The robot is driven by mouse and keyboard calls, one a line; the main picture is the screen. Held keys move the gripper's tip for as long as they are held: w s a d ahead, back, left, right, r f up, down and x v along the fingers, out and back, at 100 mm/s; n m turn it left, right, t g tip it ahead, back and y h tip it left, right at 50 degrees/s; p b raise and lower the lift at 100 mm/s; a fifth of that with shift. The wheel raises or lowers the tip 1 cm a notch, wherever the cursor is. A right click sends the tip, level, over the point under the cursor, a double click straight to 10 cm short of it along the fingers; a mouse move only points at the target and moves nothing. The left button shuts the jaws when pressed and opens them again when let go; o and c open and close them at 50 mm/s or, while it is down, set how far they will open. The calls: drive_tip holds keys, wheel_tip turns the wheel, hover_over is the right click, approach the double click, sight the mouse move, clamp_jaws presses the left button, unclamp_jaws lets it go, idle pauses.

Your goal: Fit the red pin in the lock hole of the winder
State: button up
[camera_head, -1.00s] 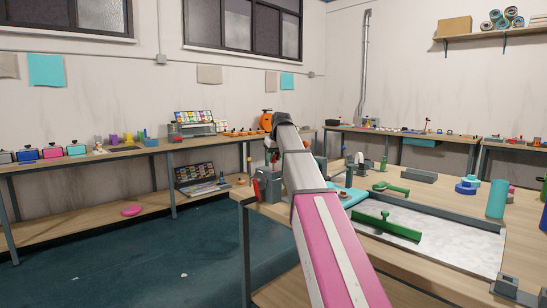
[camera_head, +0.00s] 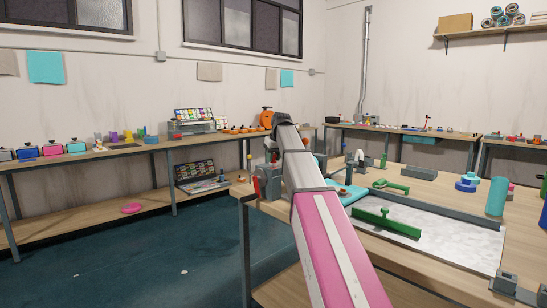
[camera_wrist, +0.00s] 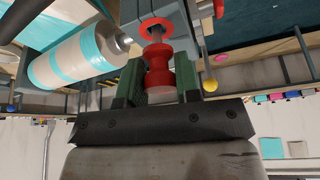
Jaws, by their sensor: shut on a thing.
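The red pin (camera_wrist: 159,68) is between the green fingers of my gripper (camera_wrist: 160,78) in the wrist view. My gripper is shut on it. The pin's metal shaft points at the red-ringed lock hole (camera_wrist: 148,22) in the grey block of the winder (camera_wrist: 193,14). The shaft's end overlaps the ring; I cannot tell how deep it sits. A teal and white roll (camera_wrist: 68,62) lies on the winder's left in the wrist view. In the head view the grey winder (camera_head: 270,183) stands at the near-left table corner, partly behind my arm.
The table (camera_head: 440,262) holds a pale sheet tray (camera_head: 440,232), a green bar-shaped tool (camera_head: 386,224) and a teal cylinder (camera_head: 496,197) right of my arm. A side bench (camera_head: 110,149) with small items runs along the left wall. The floor between is open.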

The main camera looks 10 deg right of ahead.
drive_tip(key=shift+f, duration=1.2)
idle(0.7)
drive_tip(key=o, duration=1)
drive_tip(key=shift+r, duration=0.1)
drive_tip(key=shift+r, duration=3.4)
